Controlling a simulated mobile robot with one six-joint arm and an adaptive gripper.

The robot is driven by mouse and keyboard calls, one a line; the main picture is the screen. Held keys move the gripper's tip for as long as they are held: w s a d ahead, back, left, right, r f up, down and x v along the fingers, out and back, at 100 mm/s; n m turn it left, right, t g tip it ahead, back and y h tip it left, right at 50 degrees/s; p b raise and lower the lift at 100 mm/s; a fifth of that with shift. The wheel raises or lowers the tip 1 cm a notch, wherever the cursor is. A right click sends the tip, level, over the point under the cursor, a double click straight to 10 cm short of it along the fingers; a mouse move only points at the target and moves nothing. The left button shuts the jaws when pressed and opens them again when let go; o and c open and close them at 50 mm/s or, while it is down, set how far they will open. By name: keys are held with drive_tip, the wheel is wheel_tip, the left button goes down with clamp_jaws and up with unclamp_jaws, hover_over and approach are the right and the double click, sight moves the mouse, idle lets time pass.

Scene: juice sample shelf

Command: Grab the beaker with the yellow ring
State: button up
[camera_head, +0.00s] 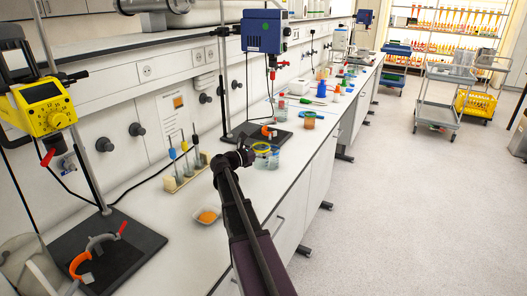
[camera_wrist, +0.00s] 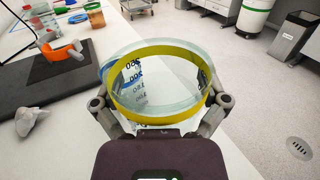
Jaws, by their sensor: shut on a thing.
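The beaker with the yellow ring (camera_wrist: 122,104) is a clear glass beaker with dark printed marks. It fills the middle of the wrist view, between the two fingers of my gripper (camera_wrist: 160,112), which is shut on it. In the head view the yellow-ringed beaker (camera_head: 262,149) is near the front edge of the bench, at the end of my arm, and my gripper (camera_head: 250,156) is beside it. I cannot tell whether the held beaker is lifted off the bench.
A stand with a dark base (camera_head: 262,136) is behind the beaker, and a beaker of orange-brown liquid (camera_head: 309,121) stands farther along. A rack with pipettes (camera_head: 184,172) and a small dish of orange material (camera_head: 207,215) are nearer. The aisle floor (camera_head: 400,200) at right is clear.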

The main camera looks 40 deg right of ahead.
drive_tip(key=shift+r+p, duration=0.55)
drive_tip(key=shift+r, duration=0.2)
drive_tip(key=shift+r, duration=0.15)
